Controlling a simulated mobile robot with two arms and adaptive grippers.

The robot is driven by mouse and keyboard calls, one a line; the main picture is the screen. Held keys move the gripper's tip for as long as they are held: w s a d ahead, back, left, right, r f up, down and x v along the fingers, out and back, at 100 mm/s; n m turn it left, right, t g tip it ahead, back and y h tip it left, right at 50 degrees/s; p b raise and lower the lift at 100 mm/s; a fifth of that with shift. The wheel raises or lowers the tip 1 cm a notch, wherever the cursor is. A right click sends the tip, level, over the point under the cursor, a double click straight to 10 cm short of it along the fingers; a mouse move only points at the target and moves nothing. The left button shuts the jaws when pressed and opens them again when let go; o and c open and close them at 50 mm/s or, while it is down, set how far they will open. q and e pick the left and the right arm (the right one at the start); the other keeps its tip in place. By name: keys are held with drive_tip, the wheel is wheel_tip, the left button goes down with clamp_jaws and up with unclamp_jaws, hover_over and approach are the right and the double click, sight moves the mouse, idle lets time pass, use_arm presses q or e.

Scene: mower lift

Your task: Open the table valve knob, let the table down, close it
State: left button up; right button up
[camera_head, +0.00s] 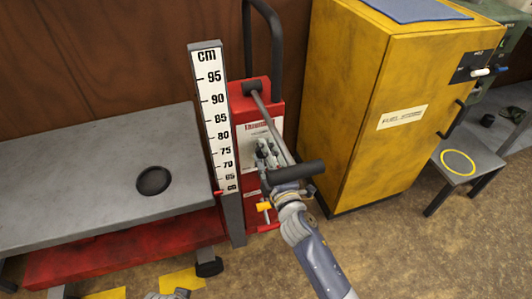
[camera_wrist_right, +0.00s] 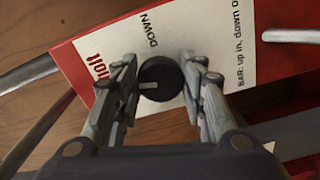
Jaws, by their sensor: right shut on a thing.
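The black valve knob (camera_wrist_right: 160,78) with a pale mark on its face sits on the white panel beside the word DOWN. My right gripper (camera_wrist_right: 165,85) is shut on it, a finger on each side. In the head view my right gripper (camera_head: 268,154) reaches the front of the red pump unit (camera_head: 257,97); the knob is too small to make out there. The grey lift table (camera_head: 85,160) stands at the left on a red base (camera_head: 125,246). A white cm scale (camera_head: 212,110) stands beside it, with a small red pointer (camera_head: 218,192) near its low end. What may be my left gripper (camera_head: 168,295) shows at the bottom edge.
A pump lever with a black grip (camera_head: 296,172) crosses close by my right wrist. A yellow cabinet (camera_head: 375,120) stands to the right of the pump unit. A dark round disc (camera_head: 153,180) lies on the table. A stool (camera_head: 458,164) stands at the far right. The floor in front is mostly clear.

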use_arm(q)
drive_tip(key=shift+s+f, duration=0.15)
drive_tip(key=shift+f, duration=0.4)
use_arm(e)
drive_tip(key=shift+n, duration=1.6)
use_arm(q)
drive_tip(key=shift+w+r, duration=0.1)
drive_tip(key=shift+w, duration=0.15)
use_arm(e)
drive_tip(key=o, duration=1.1)
use_arm(q)
drive_tip(key=shift+s, duration=0.15)
use_arm(e)
drive_tip(key=v, duration=1.2)
